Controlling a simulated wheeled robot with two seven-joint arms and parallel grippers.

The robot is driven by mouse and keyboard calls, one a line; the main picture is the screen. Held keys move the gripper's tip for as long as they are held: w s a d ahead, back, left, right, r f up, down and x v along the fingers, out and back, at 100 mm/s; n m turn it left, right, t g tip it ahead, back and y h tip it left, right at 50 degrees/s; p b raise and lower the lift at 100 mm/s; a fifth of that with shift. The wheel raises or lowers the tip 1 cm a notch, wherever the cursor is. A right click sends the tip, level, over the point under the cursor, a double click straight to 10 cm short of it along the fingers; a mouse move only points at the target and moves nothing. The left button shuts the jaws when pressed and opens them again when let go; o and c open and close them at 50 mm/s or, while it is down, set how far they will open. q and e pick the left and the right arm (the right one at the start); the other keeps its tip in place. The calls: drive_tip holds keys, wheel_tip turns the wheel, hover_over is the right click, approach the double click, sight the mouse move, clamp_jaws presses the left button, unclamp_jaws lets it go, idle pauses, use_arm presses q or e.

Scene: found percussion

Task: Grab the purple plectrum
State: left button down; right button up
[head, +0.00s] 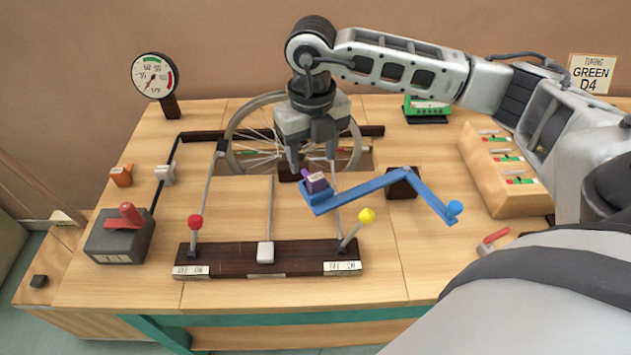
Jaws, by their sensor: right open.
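My left gripper is not in view.
A spoked wheel (240,140) stands behind the gripper. A dark wooden bar (220,262) with red-knobbed (195,222) and yellow-knobbed (366,216) levers is in front. A gauge (154,76) stands back left, a wooden switch box (500,180) right.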

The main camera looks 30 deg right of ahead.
sight(315, 176)
drive_tip(key=f, duration=0.3)
drive_tip(key=f+p, duration=0.1)
drive_tip(key=shift+s+d+f, duration=0.15)
drive_tip(key=shift+d, duration=0.15)
drive_tip(key=shift+f, duration=0.5)
drive_tip(key=c, duration=1.1)
